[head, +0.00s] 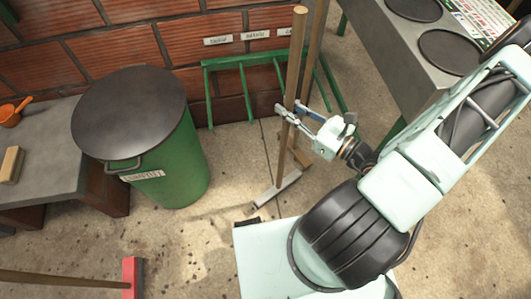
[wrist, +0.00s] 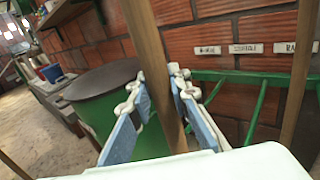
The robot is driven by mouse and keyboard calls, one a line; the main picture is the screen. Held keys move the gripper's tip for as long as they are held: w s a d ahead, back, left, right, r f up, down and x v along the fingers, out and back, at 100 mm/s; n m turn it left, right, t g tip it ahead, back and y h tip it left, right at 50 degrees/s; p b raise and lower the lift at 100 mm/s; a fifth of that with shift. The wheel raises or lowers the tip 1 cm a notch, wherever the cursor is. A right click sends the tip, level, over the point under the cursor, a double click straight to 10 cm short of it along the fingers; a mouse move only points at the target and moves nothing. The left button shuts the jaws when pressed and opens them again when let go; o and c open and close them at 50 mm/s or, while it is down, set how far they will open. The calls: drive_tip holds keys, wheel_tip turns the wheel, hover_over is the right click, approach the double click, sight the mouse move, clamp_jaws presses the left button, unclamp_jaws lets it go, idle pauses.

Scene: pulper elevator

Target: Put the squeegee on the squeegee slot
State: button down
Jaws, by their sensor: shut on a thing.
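The squeegee (head: 293,75) has a long wooden handle and a pale, wide head (head: 276,190) low by the floor. My gripper (head: 292,113) is shut around its handle, and the handle stands nearly upright, slightly tilted. In the wrist view the handle (wrist: 148,40) passes between both fingers (wrist: 160,88). A green rack (head: 243,60) with prongs is fixed to the brick wall behind the handle. Small labels sit above it; the middle one (wrist: 245,49) appears to read squeegee. In the wrist view the handle is left of that label. The handle's depth from the rack is hard to judge.
Another wooden pole (head: 315,45) stands at the rack, close to the right of the squeegee. A green bin (head: 175,165) with a dark lid is at left. A grey metal counter (head: 375,40) is at right. A red-headed broom (head: 132,277) is at lower left.

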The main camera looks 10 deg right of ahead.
sight(286, 121)
drive_tip(key=s, duration=0.1)
drive_tip(key=s+a+f+h, duration=0.1)
drive_tip(key=s, duration=0.1)
drive_tip(key=shift+a+f+m+t, duration=0.15)
drive_tip(key=shift+f+m+t, duration=0.05)
drive_tip(key=shift+m+t, duration=0.2)
drive_tip(key=w+b, duration=0.2)
drive_tip(key=w, duration=1.7)
wheel_tip(286, 121, down, 7)
drive_tip(key=b, duration=0.2)
drive_tip(key=shift+w+b, duration=0.3)
drive_tip(key=shift+w, duration=0.15)
drive_tip(key=shift+f, duration=0.2)
drive_tip(key=c, duration=1.8)
unclamp_jaws()
